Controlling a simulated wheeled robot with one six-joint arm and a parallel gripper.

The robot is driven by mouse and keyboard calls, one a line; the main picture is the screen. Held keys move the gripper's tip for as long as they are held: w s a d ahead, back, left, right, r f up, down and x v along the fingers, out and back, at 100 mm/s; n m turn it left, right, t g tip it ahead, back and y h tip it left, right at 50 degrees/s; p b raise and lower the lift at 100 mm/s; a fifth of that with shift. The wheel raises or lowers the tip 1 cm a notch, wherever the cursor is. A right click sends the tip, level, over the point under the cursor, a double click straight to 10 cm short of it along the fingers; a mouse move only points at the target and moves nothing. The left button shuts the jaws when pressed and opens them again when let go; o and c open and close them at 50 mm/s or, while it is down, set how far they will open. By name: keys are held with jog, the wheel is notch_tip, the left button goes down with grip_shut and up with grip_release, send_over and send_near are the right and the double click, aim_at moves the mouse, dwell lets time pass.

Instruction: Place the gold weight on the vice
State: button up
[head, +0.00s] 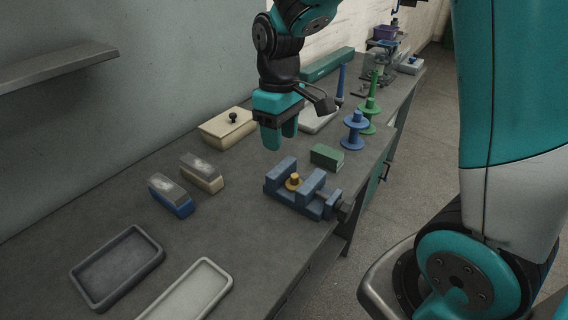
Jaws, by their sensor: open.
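The blue vice (311,200) stands near the front edge of the bench. The small gold weight (293,181) sits upright on the vice, between its two raised blue blocks. My gripper (279,138) hangs above and a little behind the vice, with teal fingers pointing down. Its fingers are apart with nothing between them, and it is clear of the weight. The lower part of the weight is partly hidden by the vice.
A green block (327,157) lies just behind the vice. Blue (354,130) and green (369,115) spools stand further right. A cream box (227,128) and two brushes or blocks (171,195) are left. A dark tray (117,267) and pale tray (190,292) lie in front.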

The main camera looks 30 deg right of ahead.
jog(key=s+a+r+n+y, duration=0.1)
jog(key=s+a+r+y, duration=0.1)
jog(key=s+a, duration=0.3)
jog(key=s+a+r+n+y, duration=0.1)
jog(key=s+a+r, duration=0.3)
jog(key=s, duration=0.9)
jog(key=shift+s+a+t+y, duration=0.35)
jog(key=shift+a+t+y, duration=0.05)
jog(key=shift+a, duration=0.8)
jog(key=shift+r, duration=0.1)
